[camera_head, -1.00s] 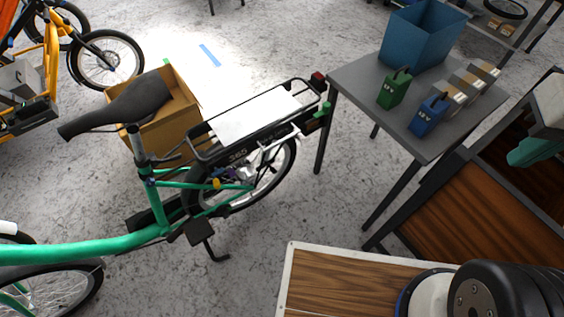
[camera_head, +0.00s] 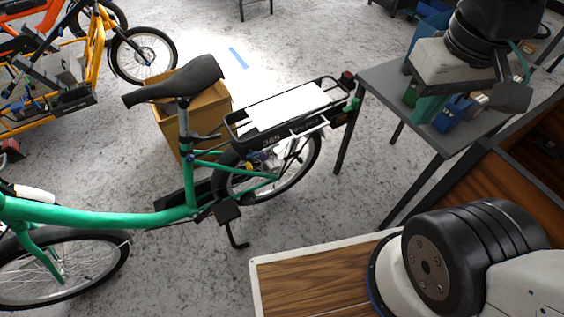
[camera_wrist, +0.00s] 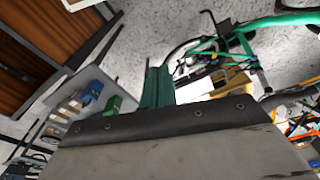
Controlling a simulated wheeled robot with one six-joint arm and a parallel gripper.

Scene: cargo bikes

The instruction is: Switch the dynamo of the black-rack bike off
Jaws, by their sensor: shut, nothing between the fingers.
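The green bike (camera_head: 120,216) stands at left and centre in the head view, with its black rear rack (camera_head: 237,118) bearing a white sheet (camera_head: 288,106). The bike also shows upside down in the wrist view (camera_wrist: 285,20). My gripper (camera_head: 428,108) is shut and empty, its teal fingers in front of the grey table, right of the rack and apart from the bike. The fingers also show in the wrist view (camera_wrist: 157,85).
A cardboard box (camera_head: 212,103) stands behind the bike. An orange cargo bike (camera_head: 95,45) is at upper left. Grey floor lies clear in front of the bike.

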